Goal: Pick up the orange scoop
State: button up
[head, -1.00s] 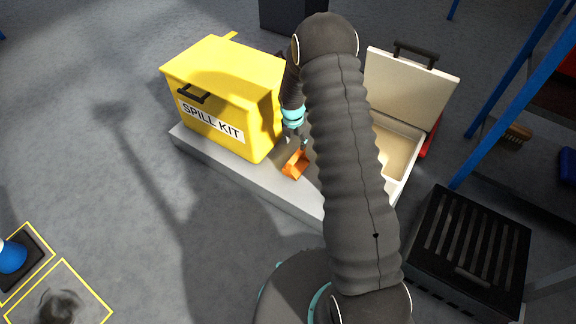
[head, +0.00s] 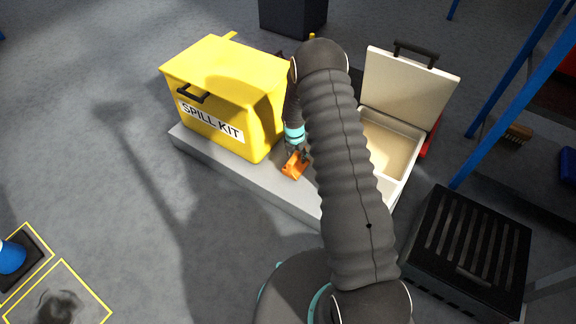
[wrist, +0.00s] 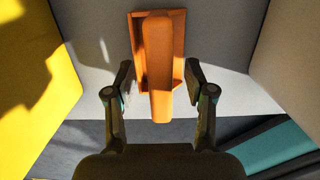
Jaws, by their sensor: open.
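The orange scoop (head: 295,165) lies on the grey platform (head: 262,182), between the yellow spill kit box and the open pale case. In the wrist view the scoop (wrist: 158,60) has its handle pointing toward my gripper. My gripper (wrist: 157,78) is open, with one finger on each side of the scoop's handle and a gap visible on both sides. In the head view my gripper (head: 298,152) is just above the scoop, partly hidden by my arm.
The yellow spill kit box (head: 215,100) stands close to the left. The open case (head: 405,140) with its raised lid stands to the right. A black slatted crate (head: 470,250) and a blue frame (head: 510,90) are further right. Open floor lies at the front left.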

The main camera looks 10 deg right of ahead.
jog(key=shift+c, duration=0.2)
grip_shut()
jog(key=shift+r, duration=0.1)
notch_tip(320, 180, up, 10)
jog(key=shift+f, duration=0.1)
dwell(0.3)
